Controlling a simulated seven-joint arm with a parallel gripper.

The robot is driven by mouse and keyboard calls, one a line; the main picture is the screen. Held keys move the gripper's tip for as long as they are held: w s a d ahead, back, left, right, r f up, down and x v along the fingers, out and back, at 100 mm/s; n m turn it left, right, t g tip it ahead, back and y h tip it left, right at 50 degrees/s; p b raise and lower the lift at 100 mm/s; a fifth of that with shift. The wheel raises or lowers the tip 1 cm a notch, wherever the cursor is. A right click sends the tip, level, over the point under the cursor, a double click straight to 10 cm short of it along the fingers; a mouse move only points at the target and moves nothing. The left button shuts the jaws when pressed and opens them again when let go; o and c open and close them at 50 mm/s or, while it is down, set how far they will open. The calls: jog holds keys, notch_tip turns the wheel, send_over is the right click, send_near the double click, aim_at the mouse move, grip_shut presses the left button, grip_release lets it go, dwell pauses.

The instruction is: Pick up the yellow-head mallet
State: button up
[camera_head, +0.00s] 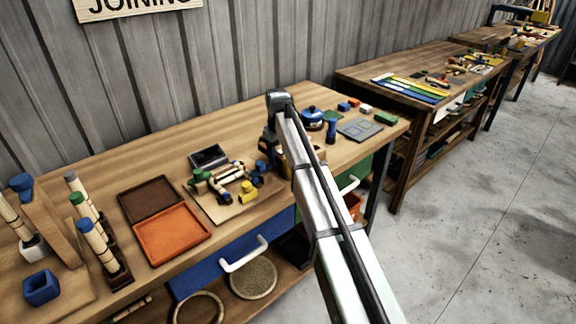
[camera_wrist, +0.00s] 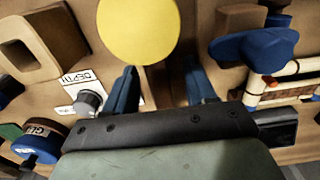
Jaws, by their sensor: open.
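The mallet's yellow head (camera_wrist: 138,28) shows as a large round face at the top of the wrist view, slightly left of centre. I cannot make out its handle clearly. My gripper (camera_wrist: 160,88) is open, its two blue fingers apart, with no object clearly held between them. The yellow head lies beyond the fingertips, and I see a gap in the picture between it and the right finger. In the head view my gripper (camera_head: 268,150) is low over the bench, and my arm hides part of the area around it.
A blue connector (camera_wrist: 255,46) on pale rattan sticks lies right of the fingers. A wooden block with a square opening (camera_wrist: 40,42), a DEPTH label (camera_wrist: 80,80) and a blue round container (camera_wrist: 40,140) are left. The orange tray (camera_head: 172,234) is on the bench (camera_head: 125,172).

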aim_at(279, 155)
notch_tip(279, 155, down, 3)
jog(key=shift+d+f, duration=0.1)
jog(key=shift+f, duration=0.05)
jog(key=shift+c, duration=0.2)
grip_shut()
dwell(0.3)
